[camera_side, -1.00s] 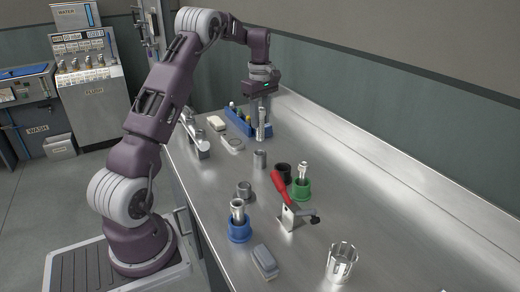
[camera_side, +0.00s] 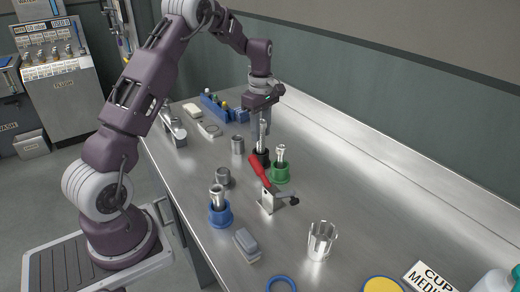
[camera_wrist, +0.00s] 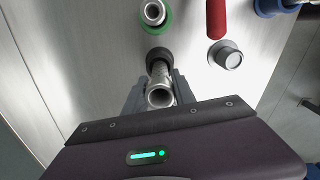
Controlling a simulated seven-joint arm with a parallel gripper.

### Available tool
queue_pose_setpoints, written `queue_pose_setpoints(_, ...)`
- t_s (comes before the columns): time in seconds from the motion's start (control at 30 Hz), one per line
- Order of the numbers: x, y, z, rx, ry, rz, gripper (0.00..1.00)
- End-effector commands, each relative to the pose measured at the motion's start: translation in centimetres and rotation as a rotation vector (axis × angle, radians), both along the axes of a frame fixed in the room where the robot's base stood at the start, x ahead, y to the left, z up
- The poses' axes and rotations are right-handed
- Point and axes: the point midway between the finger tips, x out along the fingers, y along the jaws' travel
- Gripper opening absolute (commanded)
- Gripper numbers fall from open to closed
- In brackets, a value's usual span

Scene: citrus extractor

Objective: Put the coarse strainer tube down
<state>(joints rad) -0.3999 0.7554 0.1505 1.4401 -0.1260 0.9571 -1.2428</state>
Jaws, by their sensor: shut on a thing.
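My gripper (camera_side: 262,118) is shut on a metal strainer tube (camera_side: 263,136) and holds it upright at the black holder (camera_side: 261,160). In the wrist view the tube (camera_wrist: 160,93) sits between my fingers (camera_wrist: 155,100), its open top toward the camera and its far end at the black holder (camera_wrist: 159,56). The tube's lower end meets the holder's mouth. I cannot tell how deep it goes. Next to it, a green holder (camera_side: 281,173) carries another metal tube (camera_side: 281,153). A blue holder (camera_side: 220,215) carries a third tube (camera_side: 217,194).
A red-handled clamp (camera_side: 260,172) stands just in front of the black holder. Grey metal cups (camera_side: 223,178) stand to the left. A slotted metal cup (camera_side: 321,241) and a grey block (camera_side: 247,244) are nearer the front. A blue rack (camera_side: 222,108) is behind. Bare steel lies to the right.

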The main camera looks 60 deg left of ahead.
Motion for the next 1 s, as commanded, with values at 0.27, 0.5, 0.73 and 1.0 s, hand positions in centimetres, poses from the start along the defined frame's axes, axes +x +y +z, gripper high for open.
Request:
queue_pose_setpoints(0.27,0.0,0.1,-4.6,0.000,0.000,-0.001,0.00)
queue_pose_setpoints(0.5,0.0,0.1,-4.7,0.001,-0.002,-0.001,0.00)
queue_pose_setpoints(0.73,0.0,0.1,-5.0,0.000,-0.001,-0.001,0.51)
queue_pose_setpoints(1.0,0.0,0.1,-5.0,0.000,-0.001,-0.001,0.53)
